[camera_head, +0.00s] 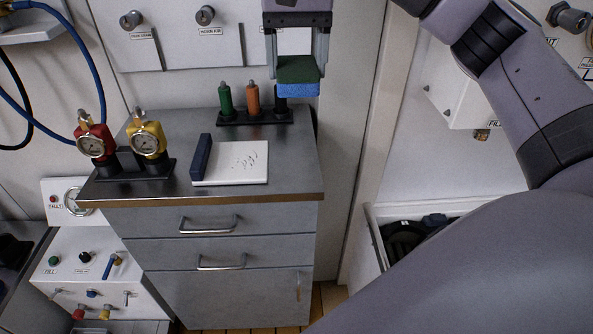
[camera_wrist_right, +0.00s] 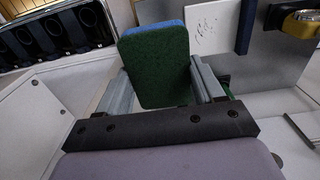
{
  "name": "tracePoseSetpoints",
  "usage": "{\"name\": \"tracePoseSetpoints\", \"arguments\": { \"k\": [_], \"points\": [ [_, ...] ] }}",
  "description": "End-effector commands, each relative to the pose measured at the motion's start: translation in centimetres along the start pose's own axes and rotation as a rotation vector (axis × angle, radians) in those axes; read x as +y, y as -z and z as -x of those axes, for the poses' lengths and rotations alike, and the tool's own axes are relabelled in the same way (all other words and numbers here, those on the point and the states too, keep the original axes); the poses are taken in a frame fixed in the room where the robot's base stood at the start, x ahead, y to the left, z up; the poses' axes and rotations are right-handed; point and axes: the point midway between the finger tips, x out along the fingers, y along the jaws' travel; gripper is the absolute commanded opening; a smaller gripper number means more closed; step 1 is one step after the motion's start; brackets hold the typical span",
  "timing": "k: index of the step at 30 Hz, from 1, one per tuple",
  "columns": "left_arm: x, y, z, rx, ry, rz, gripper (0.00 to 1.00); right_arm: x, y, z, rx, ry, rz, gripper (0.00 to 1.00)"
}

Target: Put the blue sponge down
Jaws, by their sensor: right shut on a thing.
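The blue sponge (camera_head: 298,90) has a green scouring side and a blue side. My right gripper (camera_head: 297,62) is shut on it and holds it above the back right part of the grey cabinet top (camera_head: 295,155). In the right wrist view the sponge (camera_wrist_right: 155,68) sits between the two fingers of the gripper (camera_wrist_right: 158,85), green face toward the camera, with a blue strip at its far edge. It hides part of the marker rack behind it in the head view. My left gripper is not in view.
A rack (camera_head: 250,118) with green and orange cylinders stands at the back. A white board (camera_head: 236,163) with scribbles and a dark blue block (camera_head: 202,157) lie mid-top. Red (camera_head: 92,138) and yellow (camera_head: 148,140) gauges stand left. An open drawer (camera_head: 375,236) is at right.

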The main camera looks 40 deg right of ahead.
Motion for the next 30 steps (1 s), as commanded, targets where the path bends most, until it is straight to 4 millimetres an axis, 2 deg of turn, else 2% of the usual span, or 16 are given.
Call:
{"name": "tracePoseSetpoints", "arguments": {
  "k": [5, 13, 21, 24, 30],
  "points": [
    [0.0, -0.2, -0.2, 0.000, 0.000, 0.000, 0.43, 0.0, 0.0, -0.7, -0.002, 0.000, 0.001, 0.43],
    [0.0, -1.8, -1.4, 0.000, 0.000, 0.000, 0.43, 0.0, -0.1, -6.4, -0.005, 0.000, 0.001, 0.43],
    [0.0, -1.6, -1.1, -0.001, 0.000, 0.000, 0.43, 0.0, 0.0, -12.9, -0.003, -0.001, 0.000, 0.43],
    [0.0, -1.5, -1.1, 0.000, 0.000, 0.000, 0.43, 0.0, -0.1, -14.6, -0.002, -0.001, 0.001, 0.43],
    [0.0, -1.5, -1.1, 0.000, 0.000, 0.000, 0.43, -0.1, 0.0, -16.1, 0.000, 0.001, 0.000, 0.43]
  ]
}}
